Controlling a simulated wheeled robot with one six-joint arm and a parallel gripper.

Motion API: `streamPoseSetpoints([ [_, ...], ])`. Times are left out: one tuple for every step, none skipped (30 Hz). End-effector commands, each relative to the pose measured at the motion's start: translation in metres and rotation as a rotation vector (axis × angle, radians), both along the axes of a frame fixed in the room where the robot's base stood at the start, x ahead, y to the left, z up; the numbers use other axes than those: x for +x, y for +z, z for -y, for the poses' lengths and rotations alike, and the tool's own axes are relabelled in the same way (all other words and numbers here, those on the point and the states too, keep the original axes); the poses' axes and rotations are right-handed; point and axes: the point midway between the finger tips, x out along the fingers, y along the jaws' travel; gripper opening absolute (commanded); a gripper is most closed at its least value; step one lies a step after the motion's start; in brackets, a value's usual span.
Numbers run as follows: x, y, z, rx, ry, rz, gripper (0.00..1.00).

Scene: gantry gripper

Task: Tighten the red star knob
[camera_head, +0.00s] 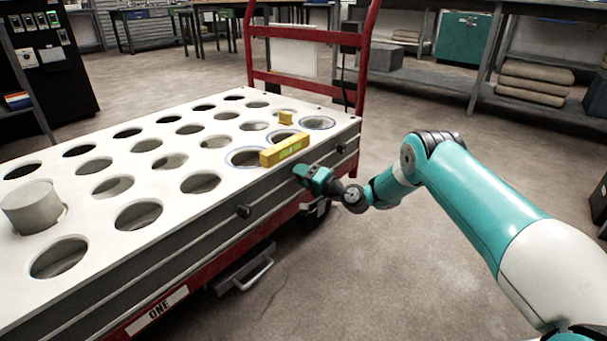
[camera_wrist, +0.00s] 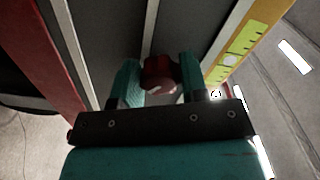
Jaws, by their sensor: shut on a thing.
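The red star knob (camera_wrist: 158,74) shows in the wrist view between my two teal fingers, against the dark grey side of the cart. My gripper (camera_wrist: 160,82) is shut on it, one finger on each side. In the head view my gripper (camera_head: 302,174) reaches the cart's side just below the yellow level; the red knob is hidden there behind the gripper. The knob's mounting point and thread cannot be seen.
A white cart top (camera_head: 105,210) with several round holes carries a grey cylinder (camera_head: 32,207) and a yellow level (camera_head: 285,149). A small yellow block (camera_head: 286,117) lies farther back. Black knobs (camera_head: 243,211) stick out along the side. A red handle frame (camera_head: 305,82) stands behind.

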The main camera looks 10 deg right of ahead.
Motion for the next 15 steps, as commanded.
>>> streamPoseSetpoints([
  [0.0021, 0.0018, 0.0059, 0.033, -0.013, -0.021, 0.17],
  [0.0021, 0.0018, 0.0059, 0.057, -0.013, -0.037, 0.17],
  [0.0022, 0.0019, 0.0060, 0.087, -0.014, -0.059, 0.17],
  [0.0022, 0.0018, 0.0060, 0.110, -0.014, -0.075, 0.17],
  [0.0022, 0.0019, 0.0061, 0.133, -0.014, -0.093, 0.17],
  [0.0022, 0.0019, 0.0061, 0.164, -0.013, -0.114, 0.17],
  [0.0023, 0.0019, 0.0062, 0.187, -0.013, -0.131, 0.17],
  [0.0023, 0.0019, 0.0062, 0.210, -0.013, -0.148, 0.17],
  [0.0023, 0.0019, 0.0062, 0.240, -0.014, -0.169, 0.17],
  [0.0023, 0.0019, 0.0062, 0.264, -0.014, -0.186, 0.17],
  [0.0023, 0.0019, 0.0062, 0.287, -0.014, -0.202, 0.17],
  [0.0023, 0.0020, 0.0063, 0.318, -0.014, -0.224, 0.17],
  [0.0024, 0.0019, 0.0063, 0.340, -0.014, -0.241, 0.17],
  [0.0023, 0.0018, 0.0062, 0.364, -0.014, -0.258, 0.17],
  [0.0023, 0.0018, 0.0062, 0.394, -0.014, -0.280, 0.17],
])
